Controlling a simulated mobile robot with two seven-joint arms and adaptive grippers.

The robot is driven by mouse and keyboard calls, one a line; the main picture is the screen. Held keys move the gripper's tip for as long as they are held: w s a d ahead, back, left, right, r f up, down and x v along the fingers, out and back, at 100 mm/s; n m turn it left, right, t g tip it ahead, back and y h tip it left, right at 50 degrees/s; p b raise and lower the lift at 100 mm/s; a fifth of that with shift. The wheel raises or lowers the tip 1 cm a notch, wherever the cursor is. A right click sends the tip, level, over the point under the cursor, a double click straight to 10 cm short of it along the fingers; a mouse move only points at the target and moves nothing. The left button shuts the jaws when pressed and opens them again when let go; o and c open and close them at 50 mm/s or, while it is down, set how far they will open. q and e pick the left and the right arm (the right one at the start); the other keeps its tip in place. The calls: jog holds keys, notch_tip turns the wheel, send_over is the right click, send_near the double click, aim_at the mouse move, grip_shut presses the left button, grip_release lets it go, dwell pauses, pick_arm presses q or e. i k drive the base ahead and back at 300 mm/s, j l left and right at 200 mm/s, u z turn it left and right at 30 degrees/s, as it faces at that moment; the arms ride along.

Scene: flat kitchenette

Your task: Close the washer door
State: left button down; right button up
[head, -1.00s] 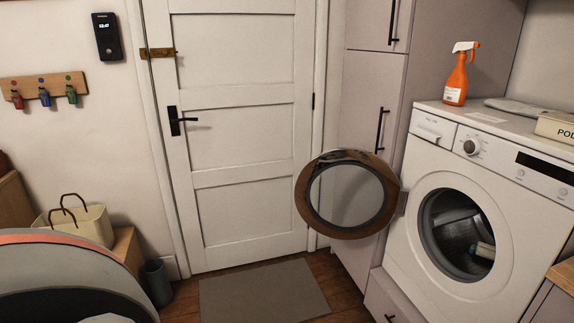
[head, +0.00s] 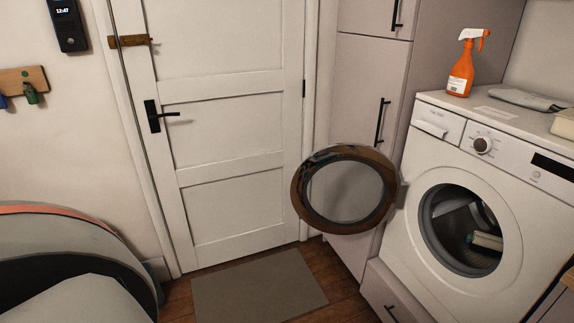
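The white washer (head: 425,210) stands at the right. Its round door (head: 302,189), a brown ring around a clear pane, is swung wide open to the left on a hinge at the left of the opening. The drum opening (head: 426,233) is uncovered, and a pale, partly dark item (head: 487,241) lies inside. Neither of my grippers is in view. A large rounded grey and black shape with an orange stripe fills the lower left, apart from the washer door.
An orange spray bottle (head: 460,76) and a folded grey cloth (head: 520,98) are on the washer top. A tall cabinet (head: 355,100) stands behind the open door. A grey mat (head: 258,291) lies on the floor before a closed white room door (head: 235,205).

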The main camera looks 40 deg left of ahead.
aim_at(395, 191)
jog(key=i+j, duration=0.1)
jog(key=j, duration=0.35)
jog(key=i+j+z, duration=0.1)
jog(key=j, duration=0.4)
jog(key=i+j, duration=0.15)
jog(key=j, duration=0.3)
jog(key=i+j+z, duration=0.1)
jog(key=j, duration=0.4)
